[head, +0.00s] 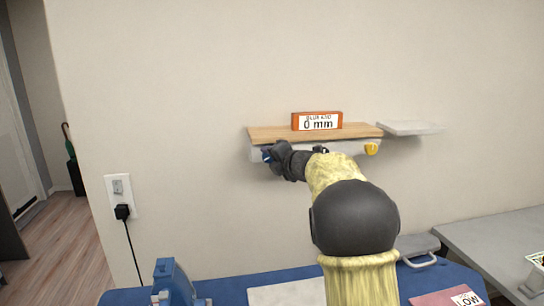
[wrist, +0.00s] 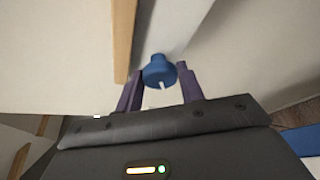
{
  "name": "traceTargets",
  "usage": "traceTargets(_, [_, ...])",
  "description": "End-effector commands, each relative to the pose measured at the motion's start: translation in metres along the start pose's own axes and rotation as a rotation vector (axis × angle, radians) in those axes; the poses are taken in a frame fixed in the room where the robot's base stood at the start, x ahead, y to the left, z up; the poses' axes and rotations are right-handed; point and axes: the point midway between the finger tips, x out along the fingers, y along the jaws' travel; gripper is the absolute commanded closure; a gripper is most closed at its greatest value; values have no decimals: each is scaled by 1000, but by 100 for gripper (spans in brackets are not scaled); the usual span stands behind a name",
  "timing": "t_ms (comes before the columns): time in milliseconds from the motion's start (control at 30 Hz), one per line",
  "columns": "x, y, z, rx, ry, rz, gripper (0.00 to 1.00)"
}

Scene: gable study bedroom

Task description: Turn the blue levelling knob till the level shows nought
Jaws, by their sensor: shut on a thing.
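The blue knob (wrist: 159,71) sits between the two purple fingers of my gripper (wrist: 160,78) in the wrist view, with a white mark on its face. My gripper is shut on it. In the head view my gripper (head: 270,156) is at the left end of the shelf's pale front rail, where only a bit of blue shows. An orange level (head: 296,121) stands on the wooden shelf board (head: 270,134). Its white display reads "0 mm", under a smaller line that is hard to read.
A yellow knob (head: 371,149) is at the rail's right end. A pale shelf (head: 412,128) is to the right. Below are a blue surface (head: 232,288), a blue device (head: 172,283) and a grey table (head: 500,245). A plugged socket (head: 118,193) is on the left wall.

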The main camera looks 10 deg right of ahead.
Motion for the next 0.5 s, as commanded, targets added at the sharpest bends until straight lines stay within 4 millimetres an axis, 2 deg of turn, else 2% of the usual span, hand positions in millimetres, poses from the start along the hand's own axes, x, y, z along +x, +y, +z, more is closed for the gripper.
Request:
traceTargets(467, [1, -2, -2, -18, 4, -11, 85])
traceTargets(500, [1, -2, -2, -17, 4, -11, 56])
